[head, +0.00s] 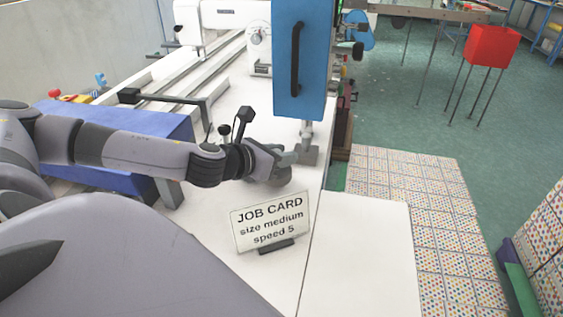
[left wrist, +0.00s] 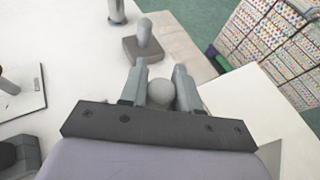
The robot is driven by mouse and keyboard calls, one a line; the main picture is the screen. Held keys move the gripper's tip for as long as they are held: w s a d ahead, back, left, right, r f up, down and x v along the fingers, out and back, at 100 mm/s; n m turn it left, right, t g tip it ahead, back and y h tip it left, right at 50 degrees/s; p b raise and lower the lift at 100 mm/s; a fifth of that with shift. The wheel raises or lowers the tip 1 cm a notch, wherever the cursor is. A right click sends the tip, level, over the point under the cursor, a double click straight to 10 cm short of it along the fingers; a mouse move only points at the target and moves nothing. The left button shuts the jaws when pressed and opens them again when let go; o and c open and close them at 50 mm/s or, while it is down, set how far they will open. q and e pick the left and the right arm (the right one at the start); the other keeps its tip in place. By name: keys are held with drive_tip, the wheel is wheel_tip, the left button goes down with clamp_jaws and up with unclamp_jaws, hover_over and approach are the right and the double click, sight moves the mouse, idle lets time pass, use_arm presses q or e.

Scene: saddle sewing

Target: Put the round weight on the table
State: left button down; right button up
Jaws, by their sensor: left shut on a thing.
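My left gripper (head: 283,158) is shut on the round weight (head: 272,179), a grey disc below the fingers in the head view. In the left wrist view the weight's grey rounded knob (left wrist: 160,92) sits between the fingertips of the left gripper (left wrist: 164,82). The gripper hides much of the weight, and I cannot tell whether it touches the white table (head: 225,190). A grey square-based weight with an upright knob (head: 308,154) stands just beyond the gripper, apart from it; it also shows in the left wrist view (left wrist: 143,46). My right gripper is not in view.
A job card (head: 271,222) reading "size medium, speed 5" stands in front of the gripper. A blue machine head (head: 298,60) rises behind the square weight. A bare white surface (head: 360,255) lies at the front right. A red box (head: 490,47) stands far right.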

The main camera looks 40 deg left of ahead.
use_arm(q)
drive_tip(key=shift+w+f+b, duration=0.15)
drive_tip(key=shift+f+b, duration=0.35)
drive_tip(key=shift+f, duration=1.15)
drive_tip(key=shift+f, duration=0.1)
drive_tip(key=c, duration=0.8)
unclamp_jaws()
drive_tip(key=shift+f, duration=0.1)
drive_tip(key=b+v, duration=0.2)
drive_tip(key=v, duration=1)
drive_tip(key=shift+d, duration=0.15)
